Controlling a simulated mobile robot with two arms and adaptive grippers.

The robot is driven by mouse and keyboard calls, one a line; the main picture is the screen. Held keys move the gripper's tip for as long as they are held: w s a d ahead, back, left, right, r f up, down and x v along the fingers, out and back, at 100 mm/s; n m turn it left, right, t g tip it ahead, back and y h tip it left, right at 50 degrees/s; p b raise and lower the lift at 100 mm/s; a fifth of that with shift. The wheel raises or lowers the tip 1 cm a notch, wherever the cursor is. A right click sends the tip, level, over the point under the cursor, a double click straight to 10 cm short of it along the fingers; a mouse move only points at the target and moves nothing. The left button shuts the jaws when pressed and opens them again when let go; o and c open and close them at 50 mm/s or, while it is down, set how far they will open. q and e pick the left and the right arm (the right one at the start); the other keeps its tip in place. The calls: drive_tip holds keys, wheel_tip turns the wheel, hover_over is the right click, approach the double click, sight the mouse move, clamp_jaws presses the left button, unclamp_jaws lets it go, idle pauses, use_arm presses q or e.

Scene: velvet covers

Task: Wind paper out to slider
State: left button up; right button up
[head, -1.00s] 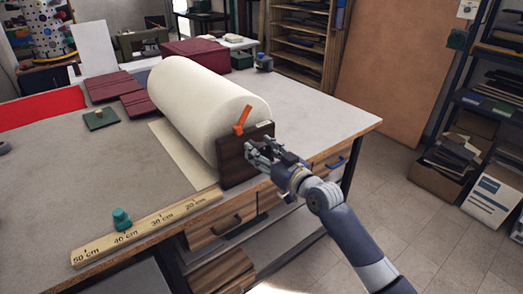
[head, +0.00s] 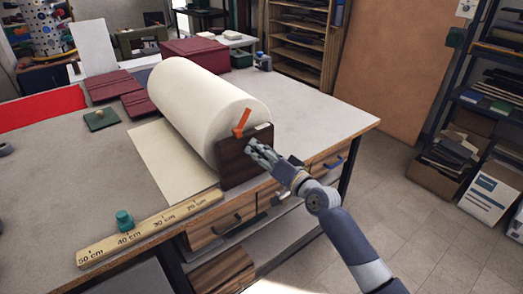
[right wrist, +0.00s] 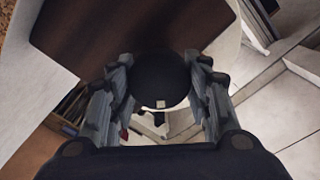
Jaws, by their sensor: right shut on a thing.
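A large cream paper roll (head: 205,105) lies on the table behind a dark wooden end plate (head: 240,160). A flat paper sheet (head: 165,160) comes out from under its left side. The sheet's left edge lies near the 30 cm mark of the wooden ruler (head: 150,226). The teal slider (head: 124,220) sits on the ruler near 40 cm, left of the sheet's edge. My right gripper (head: 260,152) is at the outer face of the end plate, shut on a dark round knob (right wrist: 160,78), seen between the fingers in the right wrist view. My left gripper is not in view.
An orange lever (head: 241,122) stands up at the end plate. Drawers (head: 220,220) are under the table's front edge. The table right of the roll is clear.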

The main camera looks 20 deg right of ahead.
drive_tip(key=m+p, duration=0.1)
drive_tip(key=m, duration=0.4)
drive_tip(key=shift+d+m, duration=0.1)
drive_tip(key=shift+m, duration=0.2)
drive_tip(key=m+p, duration=0.2)
drive_tip(key=m, duration=0.3)
drive_tip(key=shift+f, duration=0.2)
drive_tip(key=shift+m, duration=0.4)
drive_tip(key=o, duration=1.5)
drive_tip(key=shift+w, duration=0.1)
drive_tip(key=shift+f, duration=0.1)
drive_tip(key=v, duration=1.2)
